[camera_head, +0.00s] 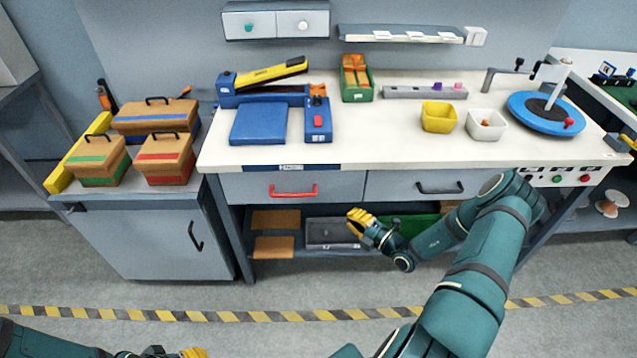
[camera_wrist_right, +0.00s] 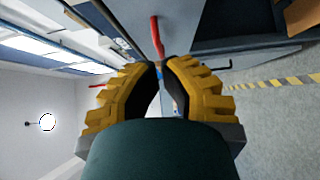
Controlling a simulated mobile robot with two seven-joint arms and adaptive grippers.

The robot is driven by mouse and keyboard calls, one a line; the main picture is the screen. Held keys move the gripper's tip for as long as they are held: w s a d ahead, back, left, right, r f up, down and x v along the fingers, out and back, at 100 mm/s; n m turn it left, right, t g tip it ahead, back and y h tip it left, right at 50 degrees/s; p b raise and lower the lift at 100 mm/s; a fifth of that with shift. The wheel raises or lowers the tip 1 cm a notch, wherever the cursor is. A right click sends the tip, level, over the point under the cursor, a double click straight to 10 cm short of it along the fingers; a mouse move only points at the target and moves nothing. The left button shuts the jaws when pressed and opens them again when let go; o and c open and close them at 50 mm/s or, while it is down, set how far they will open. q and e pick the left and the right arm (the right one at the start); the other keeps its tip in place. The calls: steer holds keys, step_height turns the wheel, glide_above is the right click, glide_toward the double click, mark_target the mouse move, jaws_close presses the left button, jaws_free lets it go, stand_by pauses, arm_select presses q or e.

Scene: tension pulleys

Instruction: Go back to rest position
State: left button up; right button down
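My right arm reaches in from the lower right in the head view. Its yellow-fingered right gripper (camera_head: 352,218) hangs in front of the workbench, just below the two drawers. In the right wrist view the fingertips (camera_wrist_right: 160,65) nearly meet, with a narrow gap and nothing held between them. A red drawer handle (camera_wrist_right: 157,36) shows beyond the tips, apart from them. My left gripper (camera_head: 192,353) shows only as a small yellow part at the bottom edge of the head view; its fingertips are cut off.
The workbench (camera_head: 400,155) has a drawer with a red handle (camera_head: 293,190) and one with a black handle (camera_head: 440,188). Below, a shelf holds a grey tray (camera_head: 325,233). A grey cabinet (camera_head: 160,240) with toolboxes stands left. Open floor with a striped line (camera_head: 230,316) lies in front.

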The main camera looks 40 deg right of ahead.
steer(key=shift+s, duration=0.1)
steer(key=s+a+f+n+g+y, duration=0.1)
steer(key=a+n+g+y, duration=0.35)
steer(key=a+n, duration=0.5)
steer(key=s+a+f+n+g+y, duration=0.15)
steer(key=a+n+g+y, duration=0.35)
steer(key=a, duration=0.8)
steer(key=s+a+n+g+h, duration=0.4)
steer(key=s+n+g, duration=0.15)
steer(key=n, duration=0.65)
steer(key=s+a+n+g+h, duration=0.4)
steer(key=s+a+n, duration=0.15)
steer(key=n, duration=0.65)
steer(key=a+r+n+t, duration=0.1)
steer(key=n, duration=0.2)
steer(key=a+r+n+t+h, duration=0.1)
steer(key=n, duration=0.3)
steer(key=w+r+n+t, duration=0.1)
steer(key=n, duration=0.3)
steer(key=shift+a+r, duration=0.25)
steer(key=shift+a, duration=0.15)
